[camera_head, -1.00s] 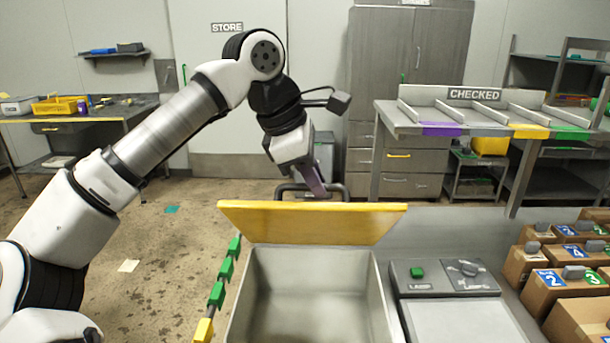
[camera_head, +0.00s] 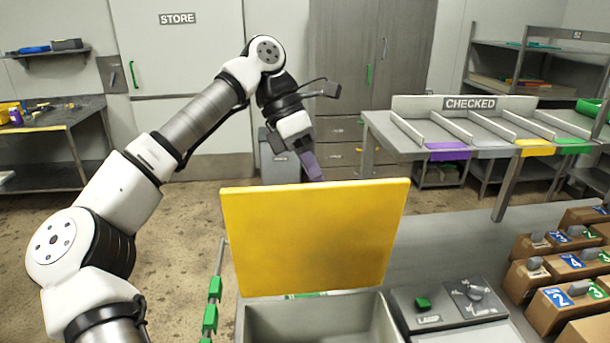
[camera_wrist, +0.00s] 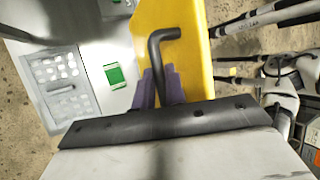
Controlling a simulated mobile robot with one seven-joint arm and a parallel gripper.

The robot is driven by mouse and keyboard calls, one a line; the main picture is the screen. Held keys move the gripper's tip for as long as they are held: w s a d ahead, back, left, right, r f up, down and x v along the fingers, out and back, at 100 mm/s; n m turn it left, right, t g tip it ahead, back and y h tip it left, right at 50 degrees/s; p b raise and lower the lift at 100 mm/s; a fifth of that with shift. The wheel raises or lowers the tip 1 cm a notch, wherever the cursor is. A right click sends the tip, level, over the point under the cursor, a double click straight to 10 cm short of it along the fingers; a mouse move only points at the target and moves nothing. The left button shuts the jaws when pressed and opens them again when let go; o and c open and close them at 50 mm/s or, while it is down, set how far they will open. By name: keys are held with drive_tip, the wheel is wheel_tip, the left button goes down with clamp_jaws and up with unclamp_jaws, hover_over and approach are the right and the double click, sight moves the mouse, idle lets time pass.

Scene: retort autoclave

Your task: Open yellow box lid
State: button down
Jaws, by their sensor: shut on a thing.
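The yellow lid (camera_head: 315,235) stands raised at the far edge of the grey box (camera_head: 320,318), its broad yellow face towards the head camera. The box's mouth is open in front of it, and its lower inside is cut off by the frame. My gripper (camera_head: 318,176) reaches down behind the lid's upper edge, which hides its fingertips in the head view. In the wrist view, the purple fingers of my gripper (camera_wrist: 160,88) are shut on a black bent handle (camera_wrist: 158,50) on the yellow lid (camera_wrist: 195,25).
A control panel (camera_head: 447,302) with a green button sits right of the box. Brown boxes (camera_head: 550,300) with numbered labels stand at the right. A rail with green blocks (camera_head: 213,300) runs along the left. The CHECKED rack (camera_head: 470,125) stands behind. Floor at left is clear.

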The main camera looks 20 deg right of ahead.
drive_tip(key=shift+w+d+f, duration=0.1)
drive_tip(key=shift+w+f, duration=0.4)
drive_tip(key=c, duration=1.8)
unclamp_jaws()
drive_tip(key=o, duration=0.3)
drive_tip(key=shift+w+d+g, duration=0.1)
drive_tip(key=shift+w+g, duration=0.15)
drive_tip(key=shift+g, duration=0.05)
drive_tip(key=shift+o, duration=0.2)
drive_tip(key=v, duration=0.7)
drive_tip(key=shift+r, duration=0.4)
